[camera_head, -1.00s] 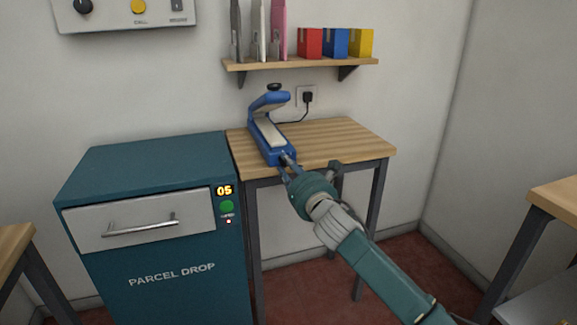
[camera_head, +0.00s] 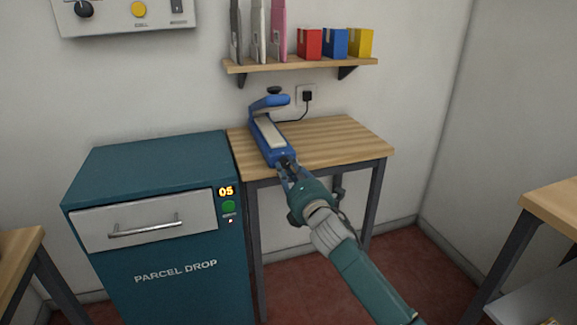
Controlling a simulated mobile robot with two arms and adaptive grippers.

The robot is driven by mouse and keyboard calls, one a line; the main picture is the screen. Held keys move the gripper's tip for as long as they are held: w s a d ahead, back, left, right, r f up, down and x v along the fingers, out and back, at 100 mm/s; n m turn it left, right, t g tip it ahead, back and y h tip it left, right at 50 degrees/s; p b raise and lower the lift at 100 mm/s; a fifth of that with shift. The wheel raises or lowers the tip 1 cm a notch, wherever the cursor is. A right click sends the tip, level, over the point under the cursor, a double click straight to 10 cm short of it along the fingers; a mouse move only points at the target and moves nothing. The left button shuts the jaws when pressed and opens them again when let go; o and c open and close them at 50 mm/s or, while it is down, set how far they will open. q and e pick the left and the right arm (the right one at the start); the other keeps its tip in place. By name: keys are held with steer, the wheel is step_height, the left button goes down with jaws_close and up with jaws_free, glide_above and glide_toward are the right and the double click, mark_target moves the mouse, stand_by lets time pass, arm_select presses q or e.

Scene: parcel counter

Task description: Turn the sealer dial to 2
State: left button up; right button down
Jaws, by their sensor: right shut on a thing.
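The blue sealer (camera_head: 268,137) stands on the small wooden table, its arm raised at the back and a pale strip along its top. Its front end faces me. My right gripper (camera_head: 287,165) is at that front end, shut on the sealer dial. The dial is a small dark shape between the fingers and is mostly hidden, so its number cannot be read. My left gripper is not in view.
The wooden table (camera_head: 340,143) is clear to the right of the sealer. A teal parcel drop cabinet (camera_head: 160,165) stands close on the left. A wall shelf (camera_head: 300,65) with folders and small boxes hangs above. A cord runs to a wall socket (camera_head: 306,96).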

steer(key=shift+a+f+m, duration=0.1)
steer(key=shift+f+m, duration=0.1)
steer(key=shift+m, duration=0.8)
steer(key=m+p, duration=0.3)
steer(key=m, duration=0.6)
steer(key=shift+a+h, duration=0.1)
steer(key=shift+h, duration=0.3)
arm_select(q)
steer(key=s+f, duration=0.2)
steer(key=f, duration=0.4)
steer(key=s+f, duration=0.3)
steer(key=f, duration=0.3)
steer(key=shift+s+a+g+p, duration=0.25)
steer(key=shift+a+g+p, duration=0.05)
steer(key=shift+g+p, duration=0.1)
arm_select(e)
steer(key=shift+m, duration=1.2)
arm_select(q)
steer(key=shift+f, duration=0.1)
arm_select(e)
steer(key=c, duration=1.5)
jaws_free()
steer(key=shift+r, duration=0.15)
steer(key=shift+s, duration=0.15)
steer(key=shift+s+d, duration=0.2)
steer(key=shift+s, duration=0.1)
steer(key=v, duration=1.1)
steer(key=shift+s+a+f, duration=0.1)
steer(key=shift+f, duration=0.15)
